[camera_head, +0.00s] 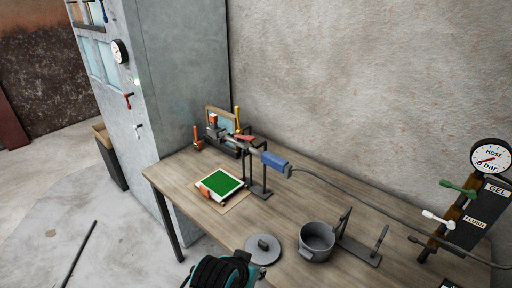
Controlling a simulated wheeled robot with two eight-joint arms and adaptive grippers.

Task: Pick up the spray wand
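The spray wand has a blue handle (275,161) and a thin grey tube reaching up and left towards the back of the wooden table. It lies across a dark upright stand (257,188), above the table top. A grey hose (345,186) runs from the handle end to the right, towards the valve panel. The far tip of the wand is small and hard to separate from the things behind it. Neither gripper can be made out in the head view, and nothing is seen holding the wand.
A green panel in a white frame (221,183) lies left of the stand. A grey pot (316,241), a round lid (262,249) and a dark bracket (361,246) stand in front. A valve panel with a gauge (490,157) is at the right. Walls close the back.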

